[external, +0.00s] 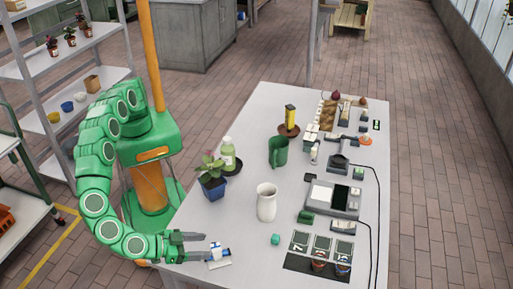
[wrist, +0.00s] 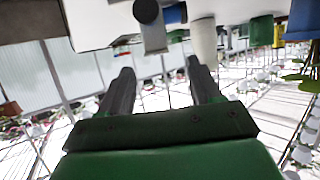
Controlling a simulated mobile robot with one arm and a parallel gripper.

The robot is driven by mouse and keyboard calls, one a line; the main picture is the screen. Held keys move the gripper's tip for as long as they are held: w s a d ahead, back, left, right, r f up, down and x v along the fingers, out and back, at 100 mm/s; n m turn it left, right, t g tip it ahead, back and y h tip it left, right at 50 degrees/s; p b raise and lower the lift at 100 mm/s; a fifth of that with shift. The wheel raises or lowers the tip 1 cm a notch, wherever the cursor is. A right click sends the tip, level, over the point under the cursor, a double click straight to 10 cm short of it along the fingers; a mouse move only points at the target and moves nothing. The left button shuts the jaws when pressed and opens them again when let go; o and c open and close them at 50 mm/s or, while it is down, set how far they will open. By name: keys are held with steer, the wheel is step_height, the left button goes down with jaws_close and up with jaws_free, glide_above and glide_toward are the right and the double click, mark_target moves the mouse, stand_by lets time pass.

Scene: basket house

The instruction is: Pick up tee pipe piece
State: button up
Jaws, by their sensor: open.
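A small pale piece with a blue end (external: 225,252) lies near the table's front left corner in the external view. It is too small there to make out its form. In the wrist view, a grey tee-shaped piece (wrist: 150,22) sits on the white table, with a blue part (wrist: 175,14) beside it. I take this grey piece as the tee pipe piece. My gripper (external: 203,246) is open and empty, just left of the piece and pointing at it. In the wrist view, my gripper's (wrist: 158,66) two fingers are spread, and the piece is beyond their tips, apart from them.
Dark framed cards (external: 321,246) and a scale-like device (external: 334,196) are further right. The table's edge is close to my gripper.

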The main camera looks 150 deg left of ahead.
mark_target(216, 247)
steer(key=shift+w+d+f, duration=0.1)
steer(key=shift+w+f, duration=0.05)
steer(key=shift+f, duration=0.15)
steer(key=shift+x, duration=3.9)
steer(key=c, duration=1.1)
